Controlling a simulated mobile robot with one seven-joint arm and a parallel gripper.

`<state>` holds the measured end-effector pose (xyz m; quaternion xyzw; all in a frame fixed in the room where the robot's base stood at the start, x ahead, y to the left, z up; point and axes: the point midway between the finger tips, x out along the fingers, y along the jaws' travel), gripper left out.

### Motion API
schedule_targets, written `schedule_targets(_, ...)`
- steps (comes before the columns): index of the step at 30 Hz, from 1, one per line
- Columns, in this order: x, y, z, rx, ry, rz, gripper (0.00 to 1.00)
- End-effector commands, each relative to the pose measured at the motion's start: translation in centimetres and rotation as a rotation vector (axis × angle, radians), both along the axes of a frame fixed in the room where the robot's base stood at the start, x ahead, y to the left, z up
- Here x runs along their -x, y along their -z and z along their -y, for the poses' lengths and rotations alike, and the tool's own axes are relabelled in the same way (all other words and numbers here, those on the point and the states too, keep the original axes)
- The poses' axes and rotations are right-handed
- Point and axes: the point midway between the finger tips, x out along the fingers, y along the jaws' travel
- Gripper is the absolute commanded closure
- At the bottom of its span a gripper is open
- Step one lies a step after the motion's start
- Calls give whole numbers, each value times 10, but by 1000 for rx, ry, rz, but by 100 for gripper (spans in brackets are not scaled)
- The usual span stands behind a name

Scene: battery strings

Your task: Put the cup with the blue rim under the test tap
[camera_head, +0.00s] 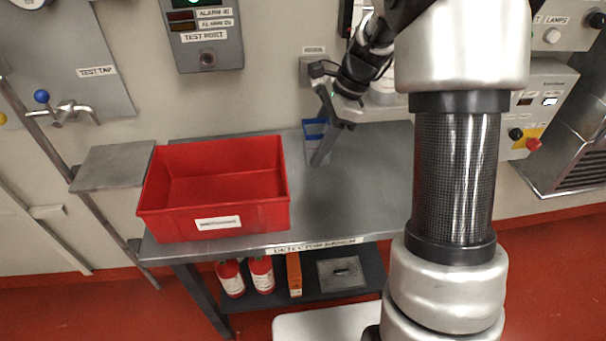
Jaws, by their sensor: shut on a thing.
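The cup with the blue rim (312,128) stands at the back of the steel bench, right of the red bin. It looks upright; its lower part is pale, and a finger covers part of it. My gripper (322,146) reaches down at the cup and is shut on it. Whether the cup's base touches the bench cannot be told. The test tap (70,112) is on the wall panel at the left, with a blue knob. A small grey shelf (110,167) sits below and right of the tap, with nothing on it.
The empty red bin (213,221) covers the bench's left part, between the cup and the tap shelf. The detector bench (350,205) is clear right of the bin. A slanted rail (95,208) passes beside the tap shelf. Red bottles (261,274) stand on the lower shelf.

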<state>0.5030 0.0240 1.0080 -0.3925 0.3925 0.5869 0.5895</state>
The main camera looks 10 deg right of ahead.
Motion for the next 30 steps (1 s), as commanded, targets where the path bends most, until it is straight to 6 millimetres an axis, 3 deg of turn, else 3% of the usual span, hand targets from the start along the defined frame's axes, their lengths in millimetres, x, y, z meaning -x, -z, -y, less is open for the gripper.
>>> schedule_targets(3, 1, 27, 0, 0, 1, -6, 75)
schedule_targets(18, 1, 82, 0, -1, -2, -2, 75)
schedule_targets(29, 1, 87, 0, 0, -3, -1, 75)
schedule_targets(30, 1, 87, 0, 0, -3, -1, 52)
